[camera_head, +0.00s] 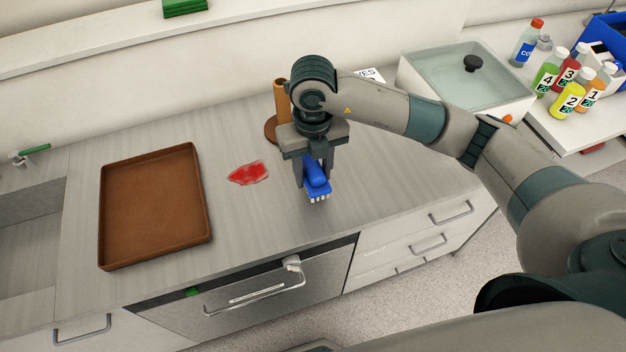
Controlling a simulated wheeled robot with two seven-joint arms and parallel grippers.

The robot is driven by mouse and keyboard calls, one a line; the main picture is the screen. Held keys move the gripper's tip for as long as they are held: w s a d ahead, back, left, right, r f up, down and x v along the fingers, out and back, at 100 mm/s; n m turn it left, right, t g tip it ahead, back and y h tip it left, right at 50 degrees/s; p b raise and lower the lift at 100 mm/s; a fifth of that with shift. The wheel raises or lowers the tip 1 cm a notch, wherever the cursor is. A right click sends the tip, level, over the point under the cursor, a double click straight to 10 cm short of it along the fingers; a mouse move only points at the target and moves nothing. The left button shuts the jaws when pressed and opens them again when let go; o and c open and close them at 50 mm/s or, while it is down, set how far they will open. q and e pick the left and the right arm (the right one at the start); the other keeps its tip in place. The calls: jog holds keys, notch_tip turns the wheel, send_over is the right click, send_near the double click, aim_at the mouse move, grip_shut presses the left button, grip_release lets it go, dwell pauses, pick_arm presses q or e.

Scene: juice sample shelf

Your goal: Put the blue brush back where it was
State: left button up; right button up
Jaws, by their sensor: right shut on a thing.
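The blue brush (316,175) with white bristles is in my right gripper (312,168). The gripper points down over the grey counter and is shut on the brush's blue body. The bristles face down, close to the counter top; I cannot tell whether they touch it. My right arm comes in from the right side of the picture. My left gripper is not in view.
A red spill (248,174) lies left of the brush. A brown tray (152,205) sits further left. A brown upright holder (282,103) stands behind my gripper.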

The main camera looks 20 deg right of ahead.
notch_tip(320, 180, down, 3)
jog(key=shift+s+r+p, duration=0.1)
jog(key=shift+r+p, duration=0.05)
jog(key=shift+p, duration=0.65)
jog(key=shift+f, duration=0.5)
jog(key=shift+f, duration=0.2)
jog(key=o, duration=1.1)
jog(key=shift+r, duration=0.15)
